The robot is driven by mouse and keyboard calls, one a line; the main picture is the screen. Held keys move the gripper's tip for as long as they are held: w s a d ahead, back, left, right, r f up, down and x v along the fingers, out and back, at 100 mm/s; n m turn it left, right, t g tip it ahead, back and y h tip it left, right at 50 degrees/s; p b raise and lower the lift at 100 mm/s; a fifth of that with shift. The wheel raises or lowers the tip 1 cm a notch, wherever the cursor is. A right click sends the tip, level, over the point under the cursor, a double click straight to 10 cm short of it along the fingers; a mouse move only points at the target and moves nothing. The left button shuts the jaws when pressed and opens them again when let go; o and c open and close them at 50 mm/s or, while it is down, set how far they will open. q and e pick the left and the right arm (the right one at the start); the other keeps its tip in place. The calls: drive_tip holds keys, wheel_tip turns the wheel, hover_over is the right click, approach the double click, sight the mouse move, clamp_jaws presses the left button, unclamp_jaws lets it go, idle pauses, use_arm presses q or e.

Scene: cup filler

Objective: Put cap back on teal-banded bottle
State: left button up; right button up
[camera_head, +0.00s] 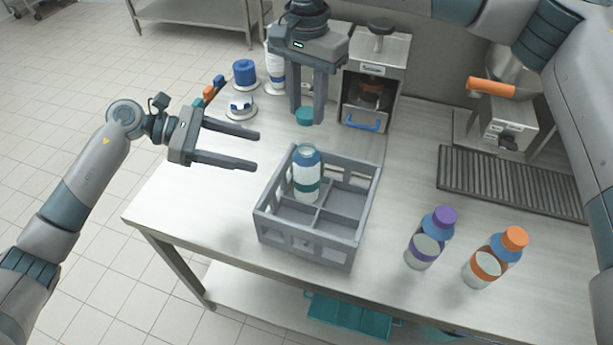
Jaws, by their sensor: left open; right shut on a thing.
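The teal-banded bottle (307,177) stands upright without a cap in the back left compartment of a grey crate (301,243). My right gripper (306,117) points down behind and above the bottle. It is shut on a teal cap (305,116), which hangs apart from the bottle's open mouth. My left gripper (256,150) is open and empty, left of the crate and pointing right toward it.
A purple-capped bottle (427,241) and an orange-capped bottle (493,260) stand right of the crate. A machine with a blue handle (362,125) stands behind. A blue-topped item (244,73) and a white round stand (241,108) are at the back left. A dark grate (510,181) lies at right.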

sight(296, 160)
drive_tip(key=shift+w+f, duration=0.1)
drive_tip(key=shift+w, duration=0.1)
use_arm(q)
drive_tip(key=x, duration=1.2)
drive_tip(key=shift+w, duration=0.2)
drive_tip(key=c, duration=1.3)
use_arm(e)
drive_tip(key=shift+f, duration=2.45)
